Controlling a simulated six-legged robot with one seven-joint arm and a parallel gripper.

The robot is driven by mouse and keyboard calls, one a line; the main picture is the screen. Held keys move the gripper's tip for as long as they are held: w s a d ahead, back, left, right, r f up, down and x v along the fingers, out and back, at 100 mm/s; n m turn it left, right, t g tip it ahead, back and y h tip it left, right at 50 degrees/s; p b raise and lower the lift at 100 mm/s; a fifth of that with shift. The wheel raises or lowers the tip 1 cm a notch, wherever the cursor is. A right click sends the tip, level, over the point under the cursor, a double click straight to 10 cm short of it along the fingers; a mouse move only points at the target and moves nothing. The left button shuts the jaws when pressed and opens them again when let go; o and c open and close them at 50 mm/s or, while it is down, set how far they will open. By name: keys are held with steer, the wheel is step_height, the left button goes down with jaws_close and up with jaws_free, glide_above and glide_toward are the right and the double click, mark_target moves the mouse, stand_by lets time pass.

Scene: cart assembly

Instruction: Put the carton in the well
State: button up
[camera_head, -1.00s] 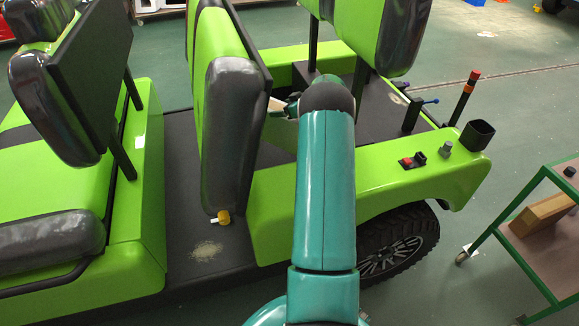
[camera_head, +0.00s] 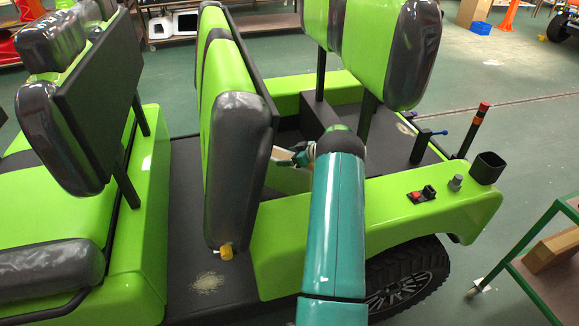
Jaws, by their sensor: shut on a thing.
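My teal arm reaches over the green side of the cart, and my gripper (camera_head: 299,157) is at its far end, partly hidden by the arm. It is shut on a pale beige thing, seemingly the carton (camera_head: 287,179), of which only a part shows between the tilted seat and my arm. The well seems to be the dark recess (camera_head: 287,137) beyond the raised seat (camera_head: 236,150). The carton is at this recess, low behind the near green side. How deep it sits, and whether it touches the bottom, I cannot tell.
The raised seat stands close left of my gripper, and a green backrest (camera_head: 390,50) on dark posts rises to the right. A control lever (camera_head: 475,128) and a black cup (camera_head: 487,167) stand at the right. A green trolley (camera_head: 545,250) holds a brown block (camera_head: 552,250).

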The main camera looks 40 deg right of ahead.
steer(key=shift+f, duration=1.95)
steer(key=shift+f, duration=0.45)
steer(key=o, duration=2)
steer(key=shift+o, duration=0.2)
steer(key=v, duration=0.4)
steer(key=r+v, duration=0.1)
steer(key=v, duration=0.3)
steer(key=shift+w, duration=0.25)
